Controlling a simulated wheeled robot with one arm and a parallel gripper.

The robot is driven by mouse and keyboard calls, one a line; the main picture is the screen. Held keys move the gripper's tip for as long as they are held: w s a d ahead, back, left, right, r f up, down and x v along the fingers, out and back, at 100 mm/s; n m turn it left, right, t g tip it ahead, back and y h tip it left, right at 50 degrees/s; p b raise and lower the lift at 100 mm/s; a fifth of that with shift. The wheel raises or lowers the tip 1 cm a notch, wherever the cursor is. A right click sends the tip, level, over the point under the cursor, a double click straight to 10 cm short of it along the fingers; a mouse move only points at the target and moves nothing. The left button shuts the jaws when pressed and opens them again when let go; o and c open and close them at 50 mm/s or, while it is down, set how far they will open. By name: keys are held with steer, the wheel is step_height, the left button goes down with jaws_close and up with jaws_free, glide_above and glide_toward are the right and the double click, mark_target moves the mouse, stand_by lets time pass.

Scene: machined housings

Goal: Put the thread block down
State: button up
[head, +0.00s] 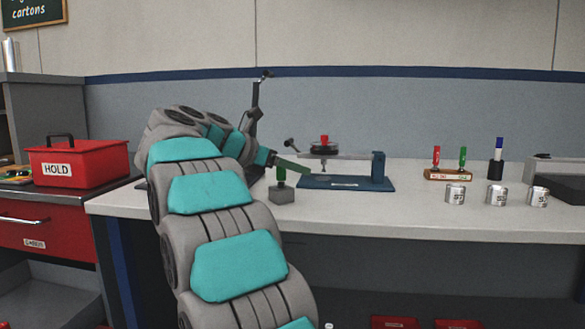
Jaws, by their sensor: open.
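The thread block (282,196) looks like a small grey block with a green upright handle (281,175). It stands upright on the light bench top, left of a blue fixture. My gripper (289,166) is at the top of the green handle. Its jaws are open, and one dark green finger reaches out to the right above the block. The other finger is hard to make out. I cannot tell whether a finger touches the handle.
The blue fixture (345,184) with a red-knobbed disc stands close to the right. Farther right are a wooden rack (448,174) with red and green plugs, a blue-topped plug (498,150) and three metal cylinders (497,195). A red HOLD box (100,158) stands at left. Bench between fixture and rack is clear.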

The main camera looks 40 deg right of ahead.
steer(key=shift+r, duration=0.15)
steer(key=v, duration=1.2)
